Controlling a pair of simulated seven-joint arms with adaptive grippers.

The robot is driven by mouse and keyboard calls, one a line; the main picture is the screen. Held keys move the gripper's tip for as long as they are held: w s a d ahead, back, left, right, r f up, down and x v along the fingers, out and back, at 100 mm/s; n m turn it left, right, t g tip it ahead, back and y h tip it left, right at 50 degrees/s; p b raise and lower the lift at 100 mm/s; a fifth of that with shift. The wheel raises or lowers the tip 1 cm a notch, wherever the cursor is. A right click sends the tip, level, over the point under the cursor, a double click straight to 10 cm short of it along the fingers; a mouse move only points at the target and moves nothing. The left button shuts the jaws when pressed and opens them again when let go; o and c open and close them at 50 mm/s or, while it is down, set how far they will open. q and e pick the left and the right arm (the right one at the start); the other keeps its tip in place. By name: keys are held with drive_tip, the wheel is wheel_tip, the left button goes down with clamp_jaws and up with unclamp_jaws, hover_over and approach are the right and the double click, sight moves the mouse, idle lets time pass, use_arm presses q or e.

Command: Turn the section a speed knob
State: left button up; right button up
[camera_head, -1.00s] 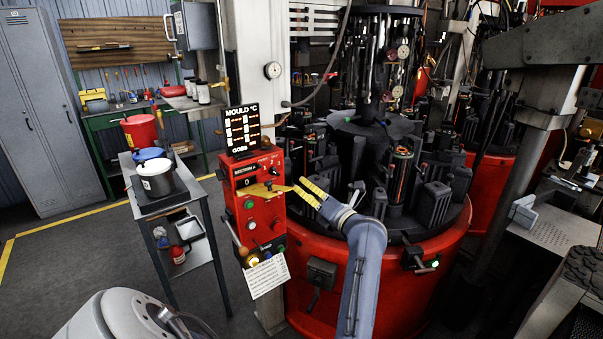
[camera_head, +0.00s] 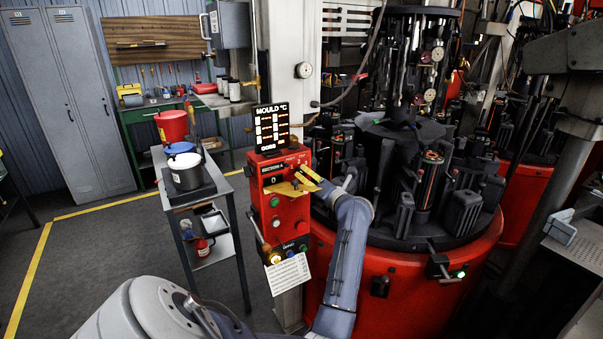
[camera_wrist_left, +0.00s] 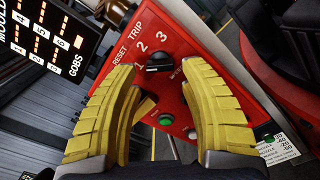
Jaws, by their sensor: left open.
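The red section A control box (camera_head: 282,222) stands left of the rotary machine in the head view. In the left wrist view a black knob (camera_wrist_left: 158,62) sits on its face (camera_wrist_left: 200,82), beside the digits 1, 2 and 3; a pale mark shows near its left end. My left gripper (camera_wrist_left: 161,72) is open, with its yellow fingers either side of the knob in that view and nothing held. I cannot tell whether they touch it. In the head view the left gripper (camera_head: 300,178) is at the box's upper right front and partly hides it. My right gripper is out of view.
A mould temperature display (camera_head: 271,128) stands on the box. A white label (camera_head: 288,273) hangs below. A trolley (camera_head: 233,205) with pots stands left; the red machine (camera_head: 400,270) is right.

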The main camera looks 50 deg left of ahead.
sight(303, 173)
use_arm(q)
drive_tip(key=shift+w+a, duration=0.2)
drive_tip(key=shift+a, duration=0.95)
drive_tip(key=shift+w+a, duration=0.15)
drive_tip(key=shift+a, duration=1)
clamp_jaws()
drive_tip(key=shift+r, duration=0.1)
